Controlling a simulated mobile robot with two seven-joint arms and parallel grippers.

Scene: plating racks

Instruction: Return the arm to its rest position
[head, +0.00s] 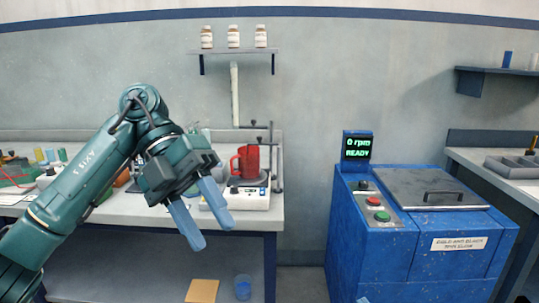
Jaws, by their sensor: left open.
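My left arm comes in from the left in the head view. Its left gripper (210,232) is open and empty, with two blue fingers pointing down and to the right. It hangs in front of the workbench edge, clear of the things on the bench.
A red jug (247,161) stands on a white hotplate (250,196) beside a stand on the left bench (125,209). A blue machine (373,231) reading "0 rpm READY" stands at the right with its lid shut. Bare floor lies between bench and machine.

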